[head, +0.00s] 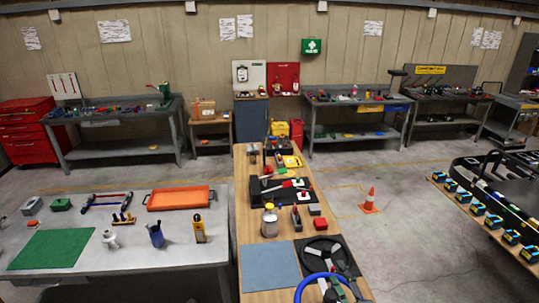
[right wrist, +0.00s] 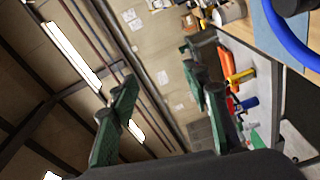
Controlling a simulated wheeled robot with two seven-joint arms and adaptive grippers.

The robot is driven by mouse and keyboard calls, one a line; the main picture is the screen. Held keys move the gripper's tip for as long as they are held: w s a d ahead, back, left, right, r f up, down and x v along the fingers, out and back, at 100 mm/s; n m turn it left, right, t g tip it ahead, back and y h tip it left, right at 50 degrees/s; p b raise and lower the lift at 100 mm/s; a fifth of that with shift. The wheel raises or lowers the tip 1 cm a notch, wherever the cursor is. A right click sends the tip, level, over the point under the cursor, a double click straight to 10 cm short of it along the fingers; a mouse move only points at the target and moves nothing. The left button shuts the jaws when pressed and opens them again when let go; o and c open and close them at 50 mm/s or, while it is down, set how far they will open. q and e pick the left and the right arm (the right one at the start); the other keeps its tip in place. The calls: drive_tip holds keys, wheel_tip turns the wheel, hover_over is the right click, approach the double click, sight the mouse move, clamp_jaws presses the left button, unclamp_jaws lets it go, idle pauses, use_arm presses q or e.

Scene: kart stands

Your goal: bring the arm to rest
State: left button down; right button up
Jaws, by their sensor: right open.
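My right gripper (head: 341,275) is at the bottom of the head view, above the near end of the wooden bench (head: 240,200). In the right wrist view its two green fingers (right wrist: 160,72) stand wide apart with nothing between them. The jaws are tilted, facing the far wall and ceiling. A blue curved rim (head: 312,279) is close beside the gripper; it also shows at the upper right of the right wrist view (right wrist: 284,38). A dark round thing (head: 312,249) lies on the bench behind the gripper. My left gripper is not in view.
A blue-grey mat (head: 270,267), a silver can (head: 269,222) and several tools stand on the wooden bench. A grey table (head: 130,190) with an orange tray (head: 180,198) is at left. A kart (head: 500,200) is at right. An orange cone (head: 370,201) stands on open floor.

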drive_tip(key=s+d+f+m+g+h, duration=0.3)
drive_tip(key=s+d+f+m, duration=0.3)
drive_tip(key=f, duration=0.3)
drive_tip(key=s+d+f+m+g+h, duration=0.35)
drive_tip(key=s+d+f+m, duration=0.3)
drive_tip(key=f, duration=0.25)
drive_tip(key=s+d+f+m+g+y, duration=0.1)
drive_tip(key=s+f+m+g, duration=0.3)
drive_tip(key=s, duration=0.6)
drive_tip(key=s+f+m+g, duration=0.25)
drive_tip(key=s+f, duration=0.35)
drive_tip(key=s, duration=0.3)
wheel_tip(320, 180, down, 34)
drive_tip(key=a+n+g+b, duration=0.1)
drive_tip(key=g+b, duration=0.1)
drive_tip(key=b, duration=0.5)
drive_tip(key=s+f+b, duration=0.3)
drive_tip(key=s+f, duration=0.7)
drive_tip(key=f, duration=0.3)
drive_tip(key=s+f+g+b, duration=0.1)
drive_tip(key=s+f+b, duration=0.2)
drive_tip(key=s+f, duration=0.8)
wheel_tip(320, 180, down, 3)
drive_tip(key=shift+s+r+n+y, duration=0.2)
drive_tip(key=shift+s+n+y, duration=0.1)
drive_tip(key=shift+y, duration=0.15)
